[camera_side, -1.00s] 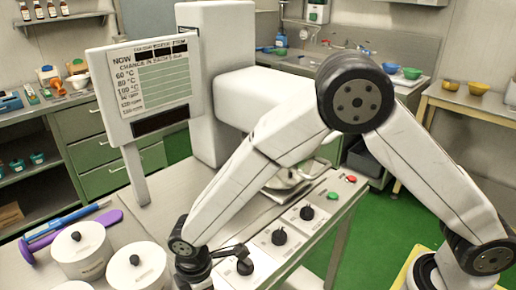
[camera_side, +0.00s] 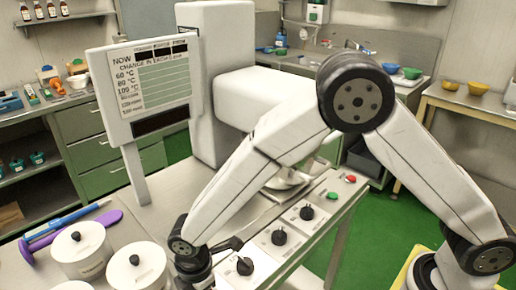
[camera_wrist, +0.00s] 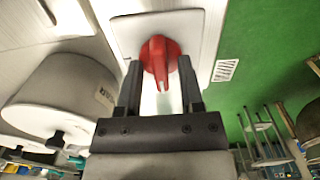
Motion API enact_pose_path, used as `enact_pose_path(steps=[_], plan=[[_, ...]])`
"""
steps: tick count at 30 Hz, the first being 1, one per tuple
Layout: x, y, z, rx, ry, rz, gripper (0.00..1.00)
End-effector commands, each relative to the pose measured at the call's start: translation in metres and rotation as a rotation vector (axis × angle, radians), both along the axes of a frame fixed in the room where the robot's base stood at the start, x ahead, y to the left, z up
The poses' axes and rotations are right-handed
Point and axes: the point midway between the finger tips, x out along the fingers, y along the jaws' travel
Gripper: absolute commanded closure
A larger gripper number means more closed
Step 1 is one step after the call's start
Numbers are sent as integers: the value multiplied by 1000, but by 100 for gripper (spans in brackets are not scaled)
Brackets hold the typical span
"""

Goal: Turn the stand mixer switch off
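A red rotary switch (camera_wrist: 160,48) with a narrow pointer sits on a white square plate (camera_wrist: 197,22) in the wrist view. No readable label shows on it. My gripper (camera_wrist: 159,62) is open, one dark finger on each side of the switch, with visible gaps. The pointer lies between the fingers, aimed toward the gripper's body. In the side view the red switch is hidden, and my dark wrist is at the lower edge, left of the black knobs. The white stand mixer (camera_side: 222,85) stands at the back, its bowl (camera_side: 287,180) partly behind my arm.
Black knobs (camera_side: 306,212) (camera_side: 279,236) (camera_side: 245,265) line the panel, with a green button (camera_side: 332,195) and a red button (camera_side: 350,179) beyond. White lidded canisters (camera_side: 80,250) stand close left of my wrist. A display board (camera_side: 145,88) stands behind them.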

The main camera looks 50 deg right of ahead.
Motion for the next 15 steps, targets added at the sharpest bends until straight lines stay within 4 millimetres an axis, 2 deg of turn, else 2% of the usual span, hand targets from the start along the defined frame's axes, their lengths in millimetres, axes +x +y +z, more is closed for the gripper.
enact_pose_path(steps=[10, 15], plan=[[0, 0, 0, 0, 1, -2, 46], [0, 0, 6, 0, 0, -3, 46]])
